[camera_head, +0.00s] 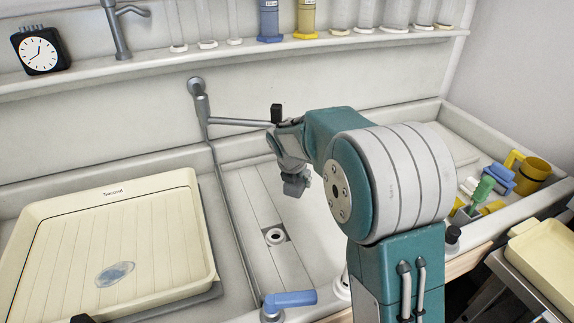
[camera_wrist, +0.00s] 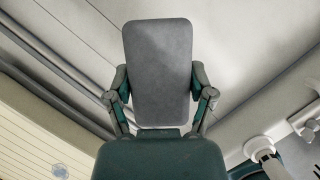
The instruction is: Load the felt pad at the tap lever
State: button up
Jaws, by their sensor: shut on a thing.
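A grey, flat pad with rounded corners (camera_wrist: 158,75), which looks like the felt pad, stands between the two fingers of my gripper (camera_wrist: 160,96) in the wrist view. The fingers are shut on its sides. In the head view my gripper (camera_head: 290,155) hangs over the sink, beside the end of a thin grey bar (camera_head: 240,122) that comes from the wall tap fitting (camera_head: 199,92). A small black block (camera_head: 277,113) shows at that end. Whether the gripper touches the bar cannot be told. Which part is the tap lever is unclear; a blue handle (camera_head: 291,299) also sits at the front rim.
A cream tray marked "Second" (camera_head: 40,240) fills the left of the sink. The drain (camera_head: 275,236) lies below my gripper, with bare floor around it. A yellow mug (camera_head: 531,175) and small blue and green items stand at the right. A shelf (camera_head: 150,62) runs behind.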

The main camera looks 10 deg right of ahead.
jog(key=shift+s+d+r, duration=0.15)
jog(key=shift+s+r, duration=0.7)
jog(key=shift+s, duration=0.2)
jog(key=shift+s+d+r, duration=0.1)
jog(key=shift+s+r, duration=0.7)
jog(key=shift+s, duration=0.2)
